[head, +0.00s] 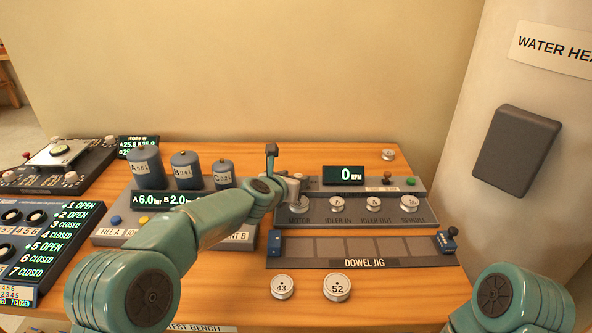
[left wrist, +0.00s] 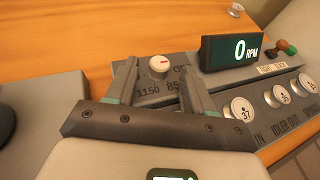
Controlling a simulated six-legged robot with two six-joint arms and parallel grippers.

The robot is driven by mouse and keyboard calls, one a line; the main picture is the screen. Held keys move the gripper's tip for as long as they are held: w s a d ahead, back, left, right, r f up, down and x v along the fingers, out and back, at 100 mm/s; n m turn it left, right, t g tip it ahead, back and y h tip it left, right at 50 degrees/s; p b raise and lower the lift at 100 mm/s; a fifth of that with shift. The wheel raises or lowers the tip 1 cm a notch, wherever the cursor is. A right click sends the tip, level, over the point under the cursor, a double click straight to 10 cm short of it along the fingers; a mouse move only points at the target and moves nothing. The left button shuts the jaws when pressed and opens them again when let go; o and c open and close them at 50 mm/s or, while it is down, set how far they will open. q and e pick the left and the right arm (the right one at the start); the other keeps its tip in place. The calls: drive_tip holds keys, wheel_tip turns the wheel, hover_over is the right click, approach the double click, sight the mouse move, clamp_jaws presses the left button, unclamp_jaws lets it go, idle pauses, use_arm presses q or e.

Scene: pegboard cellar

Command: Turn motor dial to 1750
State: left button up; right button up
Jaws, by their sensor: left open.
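The motor dial (left wrist: 159,64) is a small white knob with a red mark on a grey panel, with labels around it; I can read 1150, and others are partly covered. In the left wrist view my left gripper (left wrist: 157,76) is open, with one finger on each side of the dial; I cannot tell whether they touch it. In the head view the left gripper (head: 288,187) is over the left end of the motor panel and hides the dial. The display (head: 343,174) reads 0 RPM; it also shows in the left wrist view (left wrist: 236,51). My right gripper is out of view.
White numbered discs (head: 373,204) sit in the row labelled MOTOR, IDLER and SPINDLE. The dowel jig (head: 405,262) and loose discs 43 (head: 282,287) and 52 (head: 337,287) lie in front. Canisters (head: 146,166) stand left.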

use_arm(q)
drive_tip(key=shift+p+x, duration=0.4)
drive_tip(key=shift+x, duration=0.4)
drive_tip(key=shift+w+f, duration=0.1)
drive_tip(key=shift+w, duration=0.2)
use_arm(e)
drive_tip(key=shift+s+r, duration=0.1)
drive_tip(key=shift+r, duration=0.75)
use_arm(q)
clamp_jaws()
